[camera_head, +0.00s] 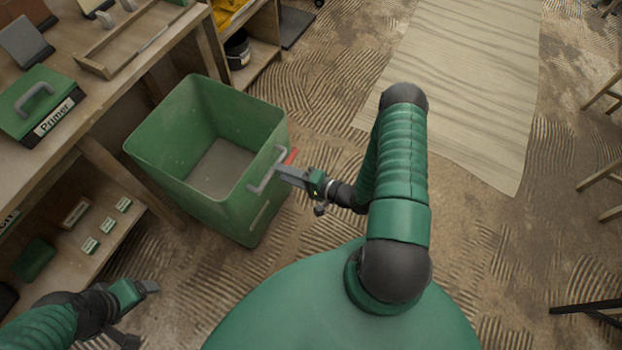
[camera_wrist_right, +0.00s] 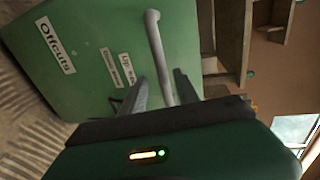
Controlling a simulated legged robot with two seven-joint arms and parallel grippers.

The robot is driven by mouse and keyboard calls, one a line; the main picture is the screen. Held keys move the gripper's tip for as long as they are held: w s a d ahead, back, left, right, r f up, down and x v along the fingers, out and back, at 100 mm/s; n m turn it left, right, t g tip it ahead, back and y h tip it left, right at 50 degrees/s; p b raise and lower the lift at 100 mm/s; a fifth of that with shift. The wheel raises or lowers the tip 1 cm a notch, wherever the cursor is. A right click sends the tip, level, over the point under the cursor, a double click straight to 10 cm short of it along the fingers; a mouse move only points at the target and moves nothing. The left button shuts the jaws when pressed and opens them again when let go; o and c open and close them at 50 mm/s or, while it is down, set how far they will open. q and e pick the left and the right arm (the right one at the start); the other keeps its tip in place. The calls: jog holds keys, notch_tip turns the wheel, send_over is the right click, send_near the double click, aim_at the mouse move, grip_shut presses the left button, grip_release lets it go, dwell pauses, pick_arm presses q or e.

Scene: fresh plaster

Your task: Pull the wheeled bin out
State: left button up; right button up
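The wheeled bin (camera_head: 172,158) is an open-topped green box standing upright on the floor beside the workbench. It looks empty, with a grey bottom. A grey bar handle (camera_head: 262,180) sits on its near right side. My right gripper (camera_head: 285,173) is at that handle. In the right wrist view the handle (camera_wrist_right: 157,45) passes between my two fingers (camera_wrist_right: 160,92), with a visible gap on the left; the fingers look open. The bin side (camera_wrist_right: 95,50) there carries an "Offcuts" label. My left gripper (camera_head: 150,287) is low at the left, away from the bin; its opening is unclear. The wheels are hidden.
A wooden workbench (camera_head: 110,115) with a green "Primer" case (camera_head: 45,108) and a wooden tray (camera_head: 95,68) runs along the left. A shelf holds a black bucket (camera_head: 237,50). Bare floor lies right of the bin, with a pale sheet (camera_head: 460,100) beyond. Stools stand far right.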

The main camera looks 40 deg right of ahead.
jog(key=p+v, duration=0.2)
jog(key=v, duration=1)
jog(key=shift+s+d, duration=0.15)
jog(key=shift+s, duration=0.2)
